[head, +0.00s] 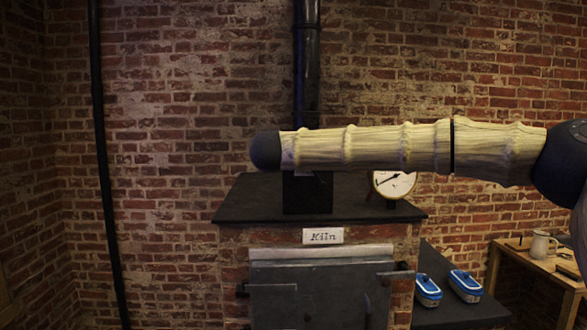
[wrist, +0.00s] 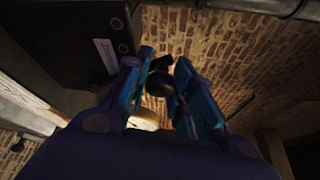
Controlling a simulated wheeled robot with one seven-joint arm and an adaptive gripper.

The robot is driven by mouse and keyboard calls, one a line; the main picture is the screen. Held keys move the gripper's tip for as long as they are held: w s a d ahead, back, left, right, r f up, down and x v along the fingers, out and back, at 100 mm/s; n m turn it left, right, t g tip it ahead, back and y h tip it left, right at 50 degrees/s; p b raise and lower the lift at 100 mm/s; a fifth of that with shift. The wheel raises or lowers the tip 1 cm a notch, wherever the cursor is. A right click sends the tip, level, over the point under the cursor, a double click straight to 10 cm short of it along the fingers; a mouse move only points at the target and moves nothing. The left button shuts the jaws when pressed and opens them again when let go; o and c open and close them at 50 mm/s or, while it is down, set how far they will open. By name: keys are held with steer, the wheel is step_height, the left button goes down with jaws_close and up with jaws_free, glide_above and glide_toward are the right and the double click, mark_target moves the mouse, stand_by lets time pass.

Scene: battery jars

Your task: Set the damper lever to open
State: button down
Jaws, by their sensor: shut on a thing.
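The damper lever (wrist: 159,84) shows in the wrist view as a dark, rounded knob between the two blue fingers of my gripper (wrist: 165,70). My gripper is shut on it; the exact contact is dim. A dark box (wrist: 70,35) with a white label (wrist: 105,52) stands left of the fingers; the label's print is too small to read surely. In the head view my arm crosses in front of the black damper box (head: 307,194) on the kiln top and hides the lever and my gripper. The lever's setting cannot be told.
The kiln top (head: 245,200) carries a black flue pipe (head: 306,70) and a round dial gauge (head: 394,184). The kiln door (head: 318,290) is below. Two blue-and-white containers (head: 428,290) (head: 465,285) sit at right, near a wooden table (head: 540,268) with a mug (head: 541,244).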

steer(key=shift+w+d+r+m+g+y+b, duration=0.1)
steer(key=shift+d+r+m+g+y+b, duration=0.15)
steer(key=shift+d+m+b, duration=0.4)
steer(key=shift+w+d+r+m+g+y+b, duration=0.15)
steer(key=shift+d+r+m+y+b, duration=0.15)
steer(key=shift+d+m, duration=0.6)
steer(key=shift+s+d+r+m+g+y+b, duration=0.1)
steer(key=shift+d+r+m+g+y+b, duration=0.25)
steer(key=shift+d, duration=0.75)
steer(key=shift+w, duration=0.1)
steer(key=c, duration=1.2)
jaws_free()
steer(key=shift+d, duration=0.2)
steer(key=shift+a, duration=0.2)
steer(key=v, duration=1.2)
steer(key=shift+d+f, duration=0.15)
steer(key=shift+f, duration=0.05)
